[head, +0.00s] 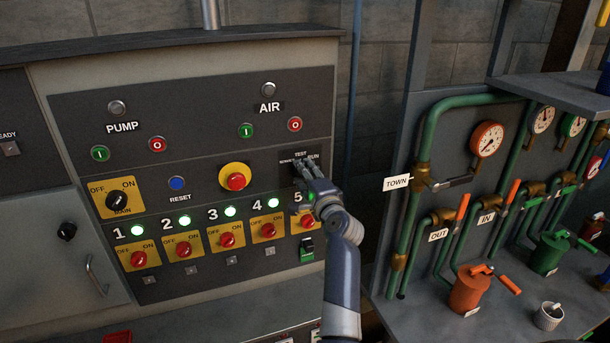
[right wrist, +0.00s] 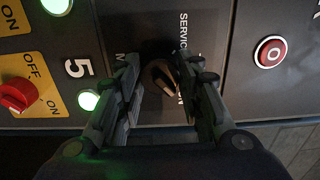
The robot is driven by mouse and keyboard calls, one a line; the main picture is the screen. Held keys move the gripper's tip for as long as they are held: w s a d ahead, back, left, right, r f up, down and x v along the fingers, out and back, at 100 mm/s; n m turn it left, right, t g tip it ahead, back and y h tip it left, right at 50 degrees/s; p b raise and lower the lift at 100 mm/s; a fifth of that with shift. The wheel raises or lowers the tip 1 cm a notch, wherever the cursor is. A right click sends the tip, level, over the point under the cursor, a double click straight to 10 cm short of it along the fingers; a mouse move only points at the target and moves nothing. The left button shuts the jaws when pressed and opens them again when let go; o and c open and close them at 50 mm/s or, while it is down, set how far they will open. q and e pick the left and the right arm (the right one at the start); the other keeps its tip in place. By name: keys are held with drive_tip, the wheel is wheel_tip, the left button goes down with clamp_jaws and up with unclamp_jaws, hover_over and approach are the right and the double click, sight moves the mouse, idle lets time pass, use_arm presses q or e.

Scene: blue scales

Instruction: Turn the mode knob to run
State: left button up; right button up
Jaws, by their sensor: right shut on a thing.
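The mode knob is a small dark rotary knob on the upper right of the console, under a label reading TEST with RUN to its right. In the head view my right gripper (head: 306,172) covers most of it. In the right wrist view the knob (right wrist: 160,78) shows a pale mark on its face, and the fingers of my right gripper (right wrist: 158,88) stand on both sides of it, shut on it. Part of a SERVICE label shows beside it. I cannot tell which label the pointer faces. My left gripper is not in view.
A red emergency button (head: 236,181) on a yellow base sits left of the knob. A red O button (head: 295,124) is just above. Below are lit green lamps (head: 274,203) and red OFF/ON switches (head: 268,230). Pipes and gauges (head: 487,139) stand to the right.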

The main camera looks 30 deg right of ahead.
idle(0.3)
drive_tip(key=o, duration=1.1)
drive_tip(key=shift+c, duration=0.2)
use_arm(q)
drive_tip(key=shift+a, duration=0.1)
